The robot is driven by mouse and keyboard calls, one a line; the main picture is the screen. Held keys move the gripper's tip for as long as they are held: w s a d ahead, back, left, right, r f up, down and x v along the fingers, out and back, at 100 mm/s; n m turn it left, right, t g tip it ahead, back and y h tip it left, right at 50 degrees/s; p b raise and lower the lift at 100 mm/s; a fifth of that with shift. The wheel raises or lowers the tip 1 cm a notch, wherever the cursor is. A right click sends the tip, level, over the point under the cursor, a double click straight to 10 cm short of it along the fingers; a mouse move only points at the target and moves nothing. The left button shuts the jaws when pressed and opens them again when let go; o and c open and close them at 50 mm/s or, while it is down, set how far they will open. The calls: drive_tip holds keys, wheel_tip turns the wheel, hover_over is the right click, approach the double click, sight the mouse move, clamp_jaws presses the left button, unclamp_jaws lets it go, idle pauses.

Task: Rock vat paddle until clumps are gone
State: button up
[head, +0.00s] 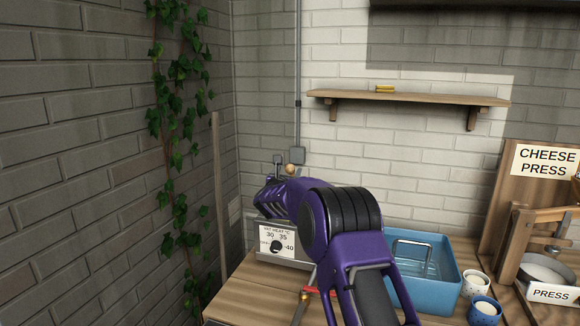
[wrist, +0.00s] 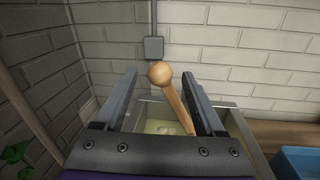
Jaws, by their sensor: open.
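The vat (head: 274,240) stands at the back left of the wooden counter, with a heat dial on its front; my purple arm hides most of it in the head view. In the wrist view the metal vat (wrist: 240,125) holds pale yellowish contents (wrist: 160,126), with a few lumps partly in sight. The wooden paddle (wrist: 172,92) leans out of the vat, its round knob up. Its knob also shows in the head view (head: 291,169). My gripper (wrist: 166,82) is open, one finger on each side of the paddle handle, which sits nearer the right finger. Contact cannot be told.
A blue basin (head: 437,284) with a metal-handled item stands right of my arm. Two small cups (head: 478,283) and a cheese press (head: 545,270) are farther right. The brick wall and a corner stand close behind and left of the vat. A shelf (head: 410,97) hangs above.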

sight(289, 170)
drive_tip(key=shift+p+x, duration=0.45)
drive_tip(key=shift+x, duration=1.35)
clamp_jaws()
